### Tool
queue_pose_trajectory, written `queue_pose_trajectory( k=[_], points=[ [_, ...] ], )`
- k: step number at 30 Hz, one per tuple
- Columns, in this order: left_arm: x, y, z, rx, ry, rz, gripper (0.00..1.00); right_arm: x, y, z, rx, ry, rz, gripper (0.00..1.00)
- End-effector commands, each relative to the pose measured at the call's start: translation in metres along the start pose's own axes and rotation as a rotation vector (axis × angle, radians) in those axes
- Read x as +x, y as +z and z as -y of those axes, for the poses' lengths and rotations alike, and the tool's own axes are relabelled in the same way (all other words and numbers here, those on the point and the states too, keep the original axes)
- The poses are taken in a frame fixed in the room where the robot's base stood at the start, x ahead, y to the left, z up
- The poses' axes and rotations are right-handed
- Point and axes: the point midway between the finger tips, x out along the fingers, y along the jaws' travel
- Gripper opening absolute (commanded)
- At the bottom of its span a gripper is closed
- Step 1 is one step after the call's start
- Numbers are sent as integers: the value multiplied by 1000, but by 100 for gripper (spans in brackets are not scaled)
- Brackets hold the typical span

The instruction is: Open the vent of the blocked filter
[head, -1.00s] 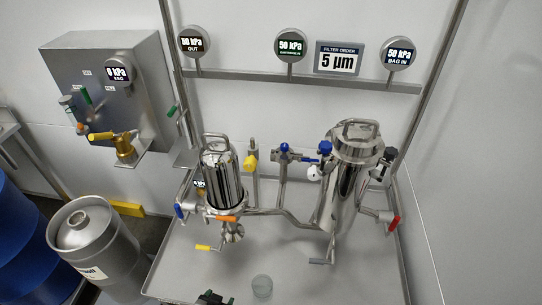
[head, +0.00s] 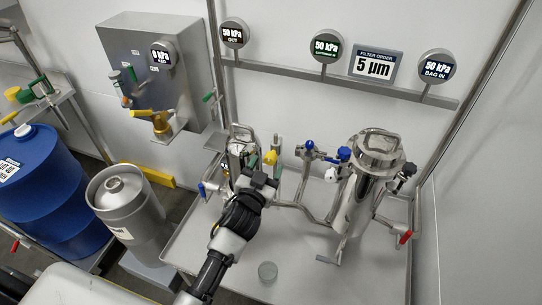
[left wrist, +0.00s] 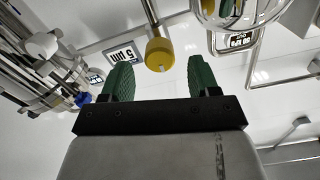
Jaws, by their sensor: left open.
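Two filter housings stand over the tray: a slim one (head: 238,150) at left, partly hidden by my arm, and a larger steel one (head: 362,190) at right. A yellow knob (head: 270,157) is beside the left housing, and a white knob (head: 331,175) is beside the right one. My left gripper (head: 266,172) is at the left housing, just below the yellow knob. In the left wrist view its green fingers (left wrist: 160,80) are open and empty, with the yellow knob (left wrist: 160,54) ahead between them, apparently not touched. My right gripper is not in view.
The OUT gauge (head: 233,34), middle gauge (head: 326,46) and BAG IN gauge (head: 437,66) each read 50 kPa. The order sign (head: 376,66) reads 5 µm. A keg (head: 128,215) and blue drum (head: 45,185) are at left.

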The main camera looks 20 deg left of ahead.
Motion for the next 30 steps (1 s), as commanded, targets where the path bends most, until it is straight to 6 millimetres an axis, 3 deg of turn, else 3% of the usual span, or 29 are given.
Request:
queue_pose_trajectory(
  k=[7, 19, 28, 30],
  points=[
    [32, 0, 0, 0, 1, 0, 61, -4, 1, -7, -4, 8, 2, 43],
    [38, 0, 0, -1, 1, 1, 59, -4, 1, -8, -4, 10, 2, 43],
    [38, 0, 0, -1, 1, 1, 13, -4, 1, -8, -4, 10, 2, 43],
    [38, 0, 0, -1, 1, 1, 12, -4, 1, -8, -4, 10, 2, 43]
  ],
)
